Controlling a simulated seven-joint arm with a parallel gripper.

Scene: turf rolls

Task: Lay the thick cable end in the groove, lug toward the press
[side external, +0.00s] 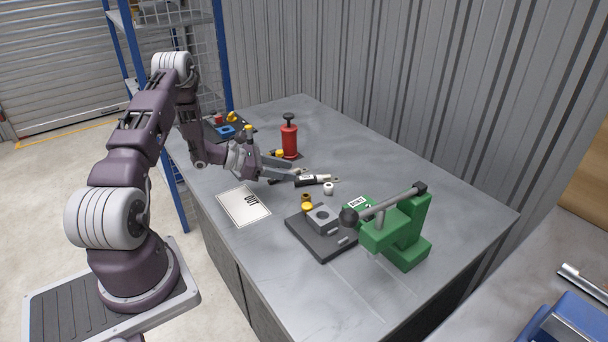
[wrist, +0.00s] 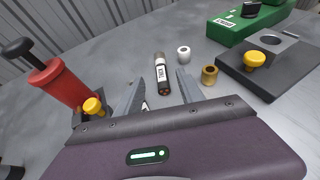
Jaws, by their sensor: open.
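The thick cable end (side external: 312,180) is a short black piece with a white label, lying on the bench. In the side view its metal lug (side external: 335,179) points right, towards the green press (side external: 408,245). In the wrist view the cable end (wrist: 162,72) lies just ahead of and between my fingers, its black end nearest me. My gripper (side external: 293,168) is open and empty, low over the bench beside the cable; its fingers also show in the wrist view (wrist: 157,78). A dark plate (side external: 318,248) carries a grey block (side external: 322,220) with a round opening. I cannot clearly make out a groove.
A brass ring (side external: 306,198) and white ring (side external: 328,188) stand between cable and plate. A red canister (side external: 289,140) stands behind my gripper. An "OUT" card (side external: 243,207) lies in front. The press's long handle (side external: 385,205) overhangs the plate's right side.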

